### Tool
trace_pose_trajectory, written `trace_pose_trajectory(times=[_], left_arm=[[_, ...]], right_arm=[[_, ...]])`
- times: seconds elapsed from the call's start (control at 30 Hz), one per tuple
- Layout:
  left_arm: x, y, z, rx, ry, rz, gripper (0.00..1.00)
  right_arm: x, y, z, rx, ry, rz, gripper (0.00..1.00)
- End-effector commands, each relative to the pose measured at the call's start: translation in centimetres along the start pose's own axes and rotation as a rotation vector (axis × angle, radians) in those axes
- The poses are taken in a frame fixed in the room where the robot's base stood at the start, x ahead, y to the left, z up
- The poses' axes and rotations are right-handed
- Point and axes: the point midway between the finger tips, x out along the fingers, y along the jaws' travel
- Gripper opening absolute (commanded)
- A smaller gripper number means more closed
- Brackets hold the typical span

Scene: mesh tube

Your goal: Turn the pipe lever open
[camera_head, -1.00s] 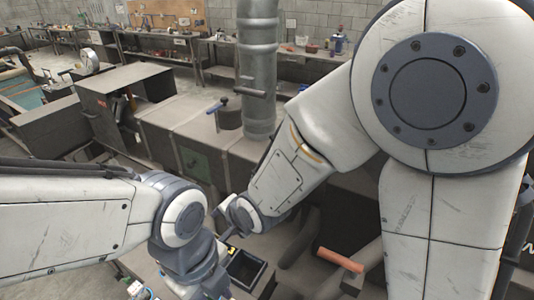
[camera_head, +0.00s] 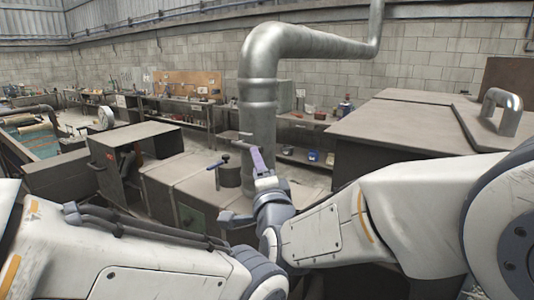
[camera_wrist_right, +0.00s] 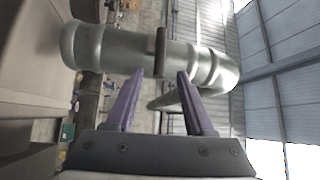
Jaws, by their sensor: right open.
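The grey metal pipe (camera_head: 257,115) rises in front of me in the head view and bends right at its top. A dark bar-shaped lever (camera_wrist_right: 161,52) lies across the pipe in the right wrist view; in the head view my gripper partly hides it. My right gripper (camera_head: 257,160) is just in front of the pipe. In the wrist view its two purple fingers (camera_wrist_right: 160,75) are apart, with the lever's near end in line with the gap. I cannot tell whether they touch it. My left arm shows at lower left; its gripper is out of view.
A dark cylinder with a blue-handled bar (camera_head: 217,163) stands left of the pipe on grey ductwork. A large grey box (camera_head: 400,130) with a curved pipe handle (camera_head: 500,110) fills the right. Workbenches (camera_head: 180,110) line the back wall.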

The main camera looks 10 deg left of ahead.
Motion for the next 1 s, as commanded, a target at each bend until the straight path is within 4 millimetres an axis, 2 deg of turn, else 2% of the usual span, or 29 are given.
trace_pose_trajectory(times=[0.03,0.1,0.4,0.57,0.83,0.87,0.9,1.0], left_arm=[[-1.2,0.1,-0.1,0.002,0.0,0.0,0.34],[-2.1,0.2,-0.1,0.004,0.0,0.0,0.34],[-4.9,0.4,-0.3,0.01,0.0,0.0,0.34],[-5.3,0.4,-0.3,0.01,0.0,0.0,0.34],[-5.3,0.4,-0.3,0.01,0.0,0.0,0.34],[-5.3,0.4,-0.3,0.01,0.0,0.0,0.34],[-5.3,0.4,-0.3,0.01,0.0,0.0,0.34],[-5.3,0.4,-0.3,0.01,0.0,0.0,0.34]], right_arm=[[1.1,-0.4,-0.1,-0.002,0.001,0.004,0.53],[2.5,-0.5,-0.1,-0.001,0.001,0.004,0.53],[7.3,-0.3,-0.1,0.0,-0.001,0.003,0.53],[8.3,-0.1,0.0,0.0,-0.001,0.002,0.53],[8.4,0.1,0.0,0.0,-0.001,0.002,0.53],[8.4,0.1,0.0,0.0,-0.001,0.002,0.5],[8.4,0.1,0.0,0.0,-0.001,0.002,0.34],[8.4,0.1,0.0,0.0,-0.001,0.002,0.0]])
